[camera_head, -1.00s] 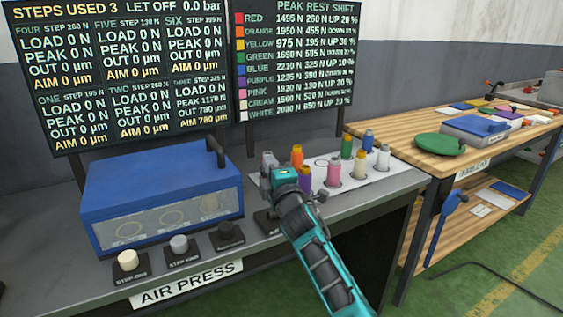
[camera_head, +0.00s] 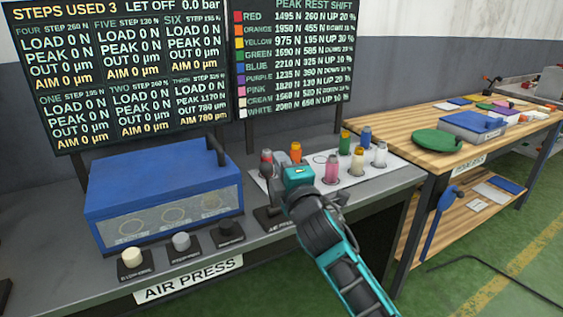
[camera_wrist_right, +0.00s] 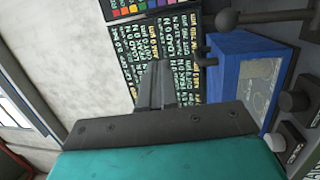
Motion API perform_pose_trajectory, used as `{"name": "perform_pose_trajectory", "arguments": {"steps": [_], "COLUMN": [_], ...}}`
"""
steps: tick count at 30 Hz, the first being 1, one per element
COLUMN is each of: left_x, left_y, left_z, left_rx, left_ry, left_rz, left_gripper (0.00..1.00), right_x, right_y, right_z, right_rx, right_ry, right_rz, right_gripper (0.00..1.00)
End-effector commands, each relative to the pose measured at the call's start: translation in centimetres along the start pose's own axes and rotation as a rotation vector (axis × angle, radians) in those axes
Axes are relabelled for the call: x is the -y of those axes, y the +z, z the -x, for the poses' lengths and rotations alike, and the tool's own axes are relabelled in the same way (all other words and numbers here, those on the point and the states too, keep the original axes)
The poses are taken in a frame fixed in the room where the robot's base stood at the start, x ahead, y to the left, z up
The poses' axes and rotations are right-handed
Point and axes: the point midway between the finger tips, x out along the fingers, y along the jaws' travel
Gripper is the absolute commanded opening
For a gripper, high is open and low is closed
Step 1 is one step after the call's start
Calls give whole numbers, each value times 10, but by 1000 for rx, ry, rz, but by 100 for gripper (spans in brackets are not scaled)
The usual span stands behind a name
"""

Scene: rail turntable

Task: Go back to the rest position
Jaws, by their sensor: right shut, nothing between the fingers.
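My right gripper (camera_head: 284,158) is above the back of the bench, at the left end of the white bottle mat. Its fingers are closed with nothing between them. They also show closed in the right wrist view (camera_wrist_right: 156,86), with the blue air press box (camera_wrist_right: 240,75) beyond to the right. In the head view the teal and black right arm comes up from the lower right and hides part of the mat. My left gripper is not in view.
Red (camera_head: 266,161), orange (camera_head: 295,153), pink (camera_head: 332,170) and several other bottles stand around the gripper. The blue press box (camera_head: 160,185) and cream knob (camera_head: 131,258) are left. A wooden table (camera_head: 385,127) stands right. Two dark display boards (camera_head: 130,75) rise behind.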

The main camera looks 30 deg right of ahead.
Motion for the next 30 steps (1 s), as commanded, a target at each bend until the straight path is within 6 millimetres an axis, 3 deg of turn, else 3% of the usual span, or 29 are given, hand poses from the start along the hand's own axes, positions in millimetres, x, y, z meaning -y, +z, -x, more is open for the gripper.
{"name": "perform_pose_trajectory", "arguments": {"steps": [11,14,16,20,24,27,30], "left_x": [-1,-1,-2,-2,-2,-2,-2], "left_y": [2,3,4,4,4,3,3], "left_z": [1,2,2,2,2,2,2], "left_rx": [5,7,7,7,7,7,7], "left_ry": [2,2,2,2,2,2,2], "left_rz": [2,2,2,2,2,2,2], "left_gripper": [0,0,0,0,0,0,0], "right_x": [2,21,48,121,194,232,256], "right_y": [0,-3,-7,-18,-30,-37,-42], "right_z": [0,9,24,76,154,211,258], "right_rx": [-1,-12,-25,-33,26,107,198], "right_ry": [-4,-43,-104,-283,-501,-634,-733], "right_rz": [-4,-56,-142,-409,-752,-978,-1157], "right_gripper": [0,0,0,0,0,0,0]}}
